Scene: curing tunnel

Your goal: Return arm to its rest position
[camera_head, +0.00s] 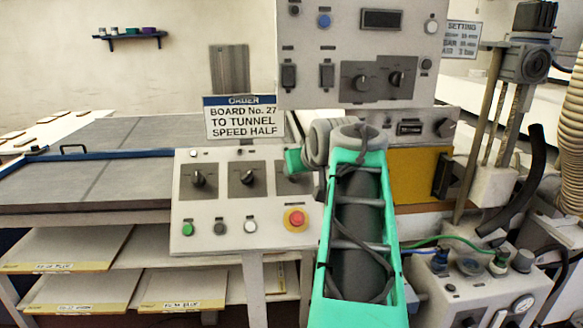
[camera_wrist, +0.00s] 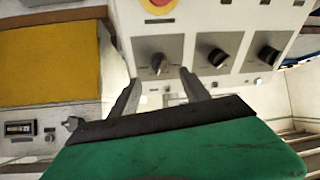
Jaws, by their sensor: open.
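My green arm reaches forward over the sloping control panel (camera_head: 210,218). Its end hides part of the rightmost of three black knobs (camera_head: 290,180) in the head view. In the wrist view, which sees the panel upside down, my gripper (camera_wrist: 160,72) is open with nothing between its fingers. The fingertips appear on either side of the nearest knob (camera_wrist: 158,63); I cannot tell how far they are from the panel. The other two knobs are the middle one (camera_head: 247,178) and the left one (camera_head: 198,178).
A red emergency button (camera_head: 296,218) and several small buttons sit below the knobs. An order sign (camera_head: 243,118) stands behind, reading "Board No. 27 to tunnel speed half". An upper control box (camera_head: 360,55) rises close to the arm. A valve unit (camera_head: 480,285) with hoses stands at right.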

